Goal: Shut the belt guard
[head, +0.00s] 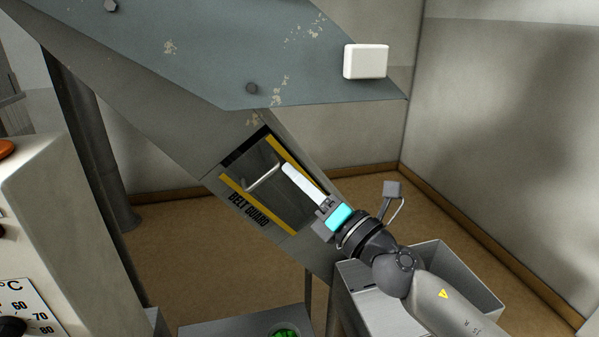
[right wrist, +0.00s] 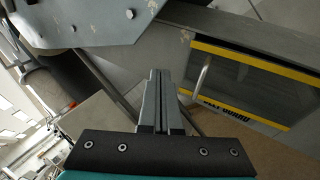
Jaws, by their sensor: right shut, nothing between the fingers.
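The belt guard (head: 285,200) is a grey panel set between two yellow-edged rails on the sloping chute, with "BELT GUARD" lettered beside the lower rail. A narrow dark strip shows at its upper end. Its pale bar handle (head: 263,178) stands out from the panel. My right gripper (head: 287,168) is shut and empty, its fingertips close to the right end of the handle in the head view. In the right wrist view the handle (right wrist: 201,76) lies to the right of the shut fingers (right wrist: 160,72), with a gap between them. My left gripper is not in view.
A blue-grey hood plate (head: 270,50) with a white box (head: 366,61) overhangs the chute. A grey open bin (head: 455,275) stands below my right arm. A control cabinet (head: 60,220) with a temperature dial is at left. Floor shows behind the chute.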

